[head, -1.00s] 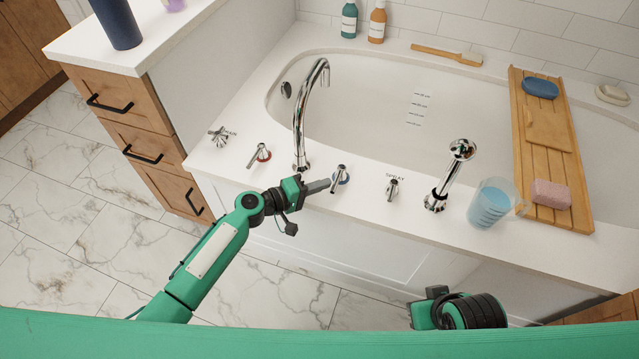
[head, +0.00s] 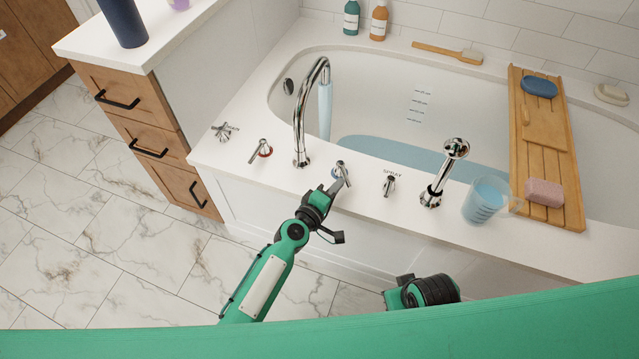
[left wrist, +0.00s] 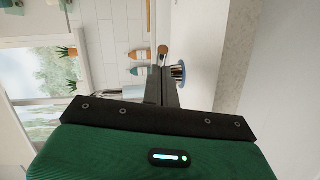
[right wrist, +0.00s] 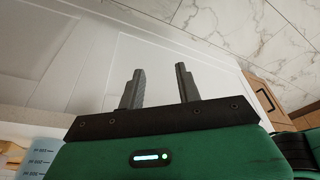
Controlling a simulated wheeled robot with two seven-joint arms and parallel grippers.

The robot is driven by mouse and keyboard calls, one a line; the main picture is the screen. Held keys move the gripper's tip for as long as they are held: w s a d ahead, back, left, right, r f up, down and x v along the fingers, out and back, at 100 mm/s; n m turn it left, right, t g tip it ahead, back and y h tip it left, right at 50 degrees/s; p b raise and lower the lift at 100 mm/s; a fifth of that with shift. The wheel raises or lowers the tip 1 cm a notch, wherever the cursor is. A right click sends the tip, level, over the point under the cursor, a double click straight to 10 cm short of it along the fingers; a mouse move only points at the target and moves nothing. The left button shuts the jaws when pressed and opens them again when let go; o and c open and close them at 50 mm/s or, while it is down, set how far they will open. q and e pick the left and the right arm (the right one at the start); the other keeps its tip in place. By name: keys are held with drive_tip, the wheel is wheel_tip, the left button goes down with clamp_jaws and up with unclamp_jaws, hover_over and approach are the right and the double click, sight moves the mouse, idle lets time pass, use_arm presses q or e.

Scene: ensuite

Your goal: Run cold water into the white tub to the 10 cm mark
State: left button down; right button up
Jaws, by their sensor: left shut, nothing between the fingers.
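The white tub (head: 390,105) holds a pool of blue water (head: 420,152) low on its floor. A stream of water (head: 325,108) falls from the chrome spout (head: 299,125). Several level marks (head: 417,106) on the tub's far wall stand above the water; their figures are too small to read. My left gripper (head: 336,187) is shut and empty, right at the cold tap (head: 342,170) with the blue ring. In the left wrist view the fingers (left wrist: 167,84) are beside that tap (left wrist: 178,72); contact is unclear. My right gripper (right wrist: 160,85) is open and empty, low outside the tub.
The red-ringed tap (head: 260,149) and a cross handle (head: 225,132) are left of the spout. The spray handle (head: 389,185), hand shower (head: 443,172) and a jug of blue liquid (head: 485,200) are to the right. A wooden bath tray (head: 560,160) spans the tub.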

sight(351, 188)
use_arm(q)
drive_tip(key=shift+s+d, duration=0.15)
drive_tip(key=shift+d, duration=1.45)
drive_tip(key=shift+d+b, duration=0.35)
drive_tip(key=shift+d, duration=0.3)
use_arm(e)
drive_tip(key=shift+d+r, duration=0.4)
drive_tip(key=shift+r, duration=0.3)
drive_tip(key=shift+s, duration=0.15)
